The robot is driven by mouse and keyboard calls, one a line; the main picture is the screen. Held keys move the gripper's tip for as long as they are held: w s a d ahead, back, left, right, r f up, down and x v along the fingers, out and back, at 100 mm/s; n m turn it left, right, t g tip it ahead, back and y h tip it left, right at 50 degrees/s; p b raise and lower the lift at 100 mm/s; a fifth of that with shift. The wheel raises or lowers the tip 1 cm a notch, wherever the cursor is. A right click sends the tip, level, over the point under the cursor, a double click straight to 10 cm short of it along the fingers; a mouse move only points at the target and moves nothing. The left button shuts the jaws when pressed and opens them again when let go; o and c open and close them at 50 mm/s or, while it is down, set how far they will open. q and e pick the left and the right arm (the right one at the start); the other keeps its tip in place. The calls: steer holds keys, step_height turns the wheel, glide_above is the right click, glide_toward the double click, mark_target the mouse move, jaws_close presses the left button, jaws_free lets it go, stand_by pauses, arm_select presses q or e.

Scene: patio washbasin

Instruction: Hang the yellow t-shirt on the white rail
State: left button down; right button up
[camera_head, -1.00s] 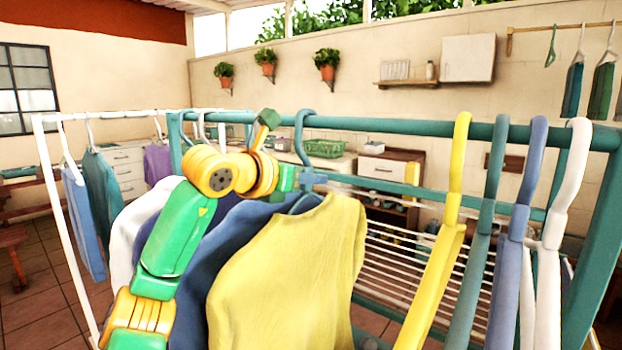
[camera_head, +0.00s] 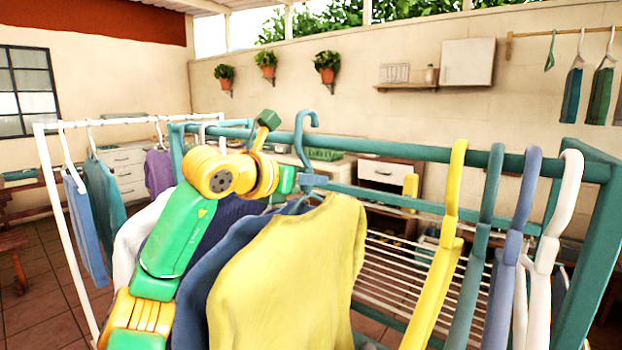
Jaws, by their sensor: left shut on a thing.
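The yellow t-shirt (camera_head: 290,265) hangs on a teal hanger (camera_head: 308,150) in the middle of the view. My left gripper (camera_head: 290,181) is shut on this hanger, just below its hook. The hook rises above the line of the teal rail (camera_head: 400,148); I cannot tell whether it is clear of that rail. The white rail (camera_head: 110,121) stands at the left, with a blue garment (camera_head: 86,225), a teal garment (camera_head: 108,205) and a purple garment (camera_head: 159,175) hanging from it. My right gripper is out of view.
A navy garment (camera_head: 205,275) and a white garment (camera_head: 132,240) hang close behind the yellow t-shirt. Several empty hangers, one of them a yellow hanger (camera_head: 440,280), hang at the right of the teal rail. A gap shows on the white rail between the teal and purple garments.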

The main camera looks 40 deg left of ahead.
arm_select(q)
steer(key=shift+s, duration=0.25)
steer(key=v, duration=0.3)
steer(key=f+b+v, duration=0.1)
steer(key=v, duration=0.5)
steer(key=shift+s+d+f+b, duration=0.1)
steer(key=shift+s+f+b, duration=0.05)
steer(key=shift+s+b, duration=0.3)
steer(key=shift+w, duration=0.15)
steer(key=shift+f, duration=0.1)
